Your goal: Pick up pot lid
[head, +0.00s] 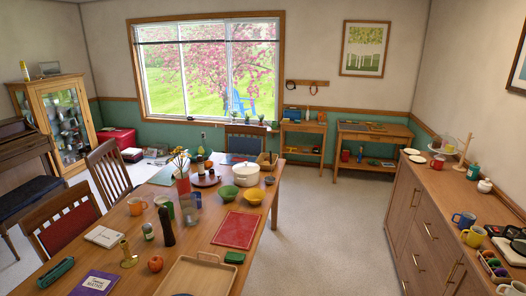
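A white pot (246,176) stands on the far right part of the long wooden table (130,232). Its top looks covered by a white pot lid (246,166), though the lid is small at this distance and its edge is hard to make out. Neither of my grippers shows in the head view.
Green (228,193) and yellow (251,196) bowls stand in front of the pot. A red mat (236,230) and wooden tray (198,278) lie nearer. Chairs line the table's left side. Open floor (310,225) separates the table from the wooden sideboard (420,228) at right.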

